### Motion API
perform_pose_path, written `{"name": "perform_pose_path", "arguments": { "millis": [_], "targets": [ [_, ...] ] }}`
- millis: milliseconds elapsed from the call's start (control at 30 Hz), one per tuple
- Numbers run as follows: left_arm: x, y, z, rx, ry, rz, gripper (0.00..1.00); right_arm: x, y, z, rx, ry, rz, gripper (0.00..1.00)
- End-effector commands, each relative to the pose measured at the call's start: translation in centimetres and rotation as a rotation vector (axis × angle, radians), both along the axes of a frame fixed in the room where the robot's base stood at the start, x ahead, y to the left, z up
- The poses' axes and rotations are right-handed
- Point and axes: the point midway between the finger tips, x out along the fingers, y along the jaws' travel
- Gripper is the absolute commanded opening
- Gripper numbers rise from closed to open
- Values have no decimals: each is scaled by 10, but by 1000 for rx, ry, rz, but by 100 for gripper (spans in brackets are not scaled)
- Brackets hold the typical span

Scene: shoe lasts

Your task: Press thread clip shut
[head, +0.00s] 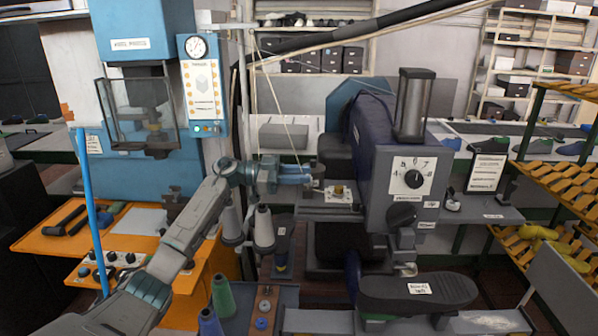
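My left arm comes in from the lower left, and its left gripper (315,178) is at the near left side of the dark blue and grey machine (414,178). The fingertips are small here, and I cannot tell whether they are apart or closed. A thin pale thread (279,112) runs down from above and ends by the gripper. I cannot make out the thread clip clearly; it may be hidden by the gripper. A small brassy part (339,189) sits on a pale plate just right of the fingertips. My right gripper is not in view.
Thread cones (264,228) stand below my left forearm, with green and blue ones (222,295) lower down. A blue press (140,70) and orange bench (60,235) are at left. A black shoe-shaped pad (417,292) is in front of the machine. Orange racks (560,150) are at right.

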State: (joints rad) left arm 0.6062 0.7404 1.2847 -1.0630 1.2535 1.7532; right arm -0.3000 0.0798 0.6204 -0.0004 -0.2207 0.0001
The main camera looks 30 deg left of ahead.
Motion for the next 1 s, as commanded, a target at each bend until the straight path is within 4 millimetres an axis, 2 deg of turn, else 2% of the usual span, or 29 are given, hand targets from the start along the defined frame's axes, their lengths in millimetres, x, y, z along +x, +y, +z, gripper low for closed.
{"name": "perform_pose_path", "arguments": {
  "millis": [167, 300, 667, 1000],
  "targets": [
    [0, 0, 0, 0, 0, 0, 24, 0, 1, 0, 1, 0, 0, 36],
    [0, 0, 0, 0, 0, 0, 0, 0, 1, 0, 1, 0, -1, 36],
    [-1, 0, -1, 11, -18, 0, 0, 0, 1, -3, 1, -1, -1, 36],
    [-7, -3, -7, 111, -179, 0, 0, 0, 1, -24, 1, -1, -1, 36]
  ]
}}
